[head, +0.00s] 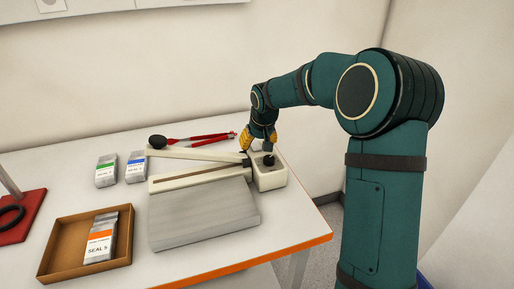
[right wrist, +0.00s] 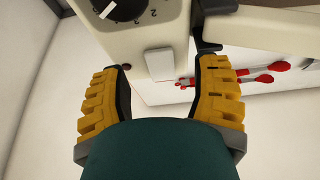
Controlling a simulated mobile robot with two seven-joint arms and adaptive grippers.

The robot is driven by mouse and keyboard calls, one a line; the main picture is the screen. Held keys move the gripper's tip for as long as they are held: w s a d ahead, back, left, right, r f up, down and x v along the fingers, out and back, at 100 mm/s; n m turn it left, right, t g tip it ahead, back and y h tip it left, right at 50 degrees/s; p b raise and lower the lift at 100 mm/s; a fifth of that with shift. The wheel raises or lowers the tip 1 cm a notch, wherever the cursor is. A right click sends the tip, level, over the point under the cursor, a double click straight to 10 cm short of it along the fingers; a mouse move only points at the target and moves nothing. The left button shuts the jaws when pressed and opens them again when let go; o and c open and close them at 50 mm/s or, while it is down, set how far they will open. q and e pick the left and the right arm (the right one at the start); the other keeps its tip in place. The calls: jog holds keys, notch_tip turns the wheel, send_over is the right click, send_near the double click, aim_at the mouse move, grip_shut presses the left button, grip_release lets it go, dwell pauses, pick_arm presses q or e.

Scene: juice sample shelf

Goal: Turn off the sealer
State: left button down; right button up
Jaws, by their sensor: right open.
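The sealer is a long cream bar device on the table, with its arm (head: 185,153) raised slightly above the base and a control box (head: 270,181) at its right end. The box carries a black dial (head: 268,160), which shows cut off at the top of the right wrist view (right wrist: 122,8). A pale rocker-like switch (right wrist: 158,63) sits on the box near the dial. My right gripper (head: 259,139) is open and empty over the back of the box. In the right wrist view its yellow fingers (right wrist: 163,70) are spread on either side of the switch. My left gripper is out of view.
A grey plate (head: 203,217) lies in front of the sealer. A brown tray (head: 60,258) holds grey packets (head: 101,240). Green-marked (head: 106,171) and blue-marked (head: 136,167) packets stand behind. Red-handled tongs (head: 210,138) lie behind the sealer. A red stand base (head: 22,218) is at left.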

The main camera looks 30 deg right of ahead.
aim_at(256, 146)
jog(key=shift+x, duration=1.05)
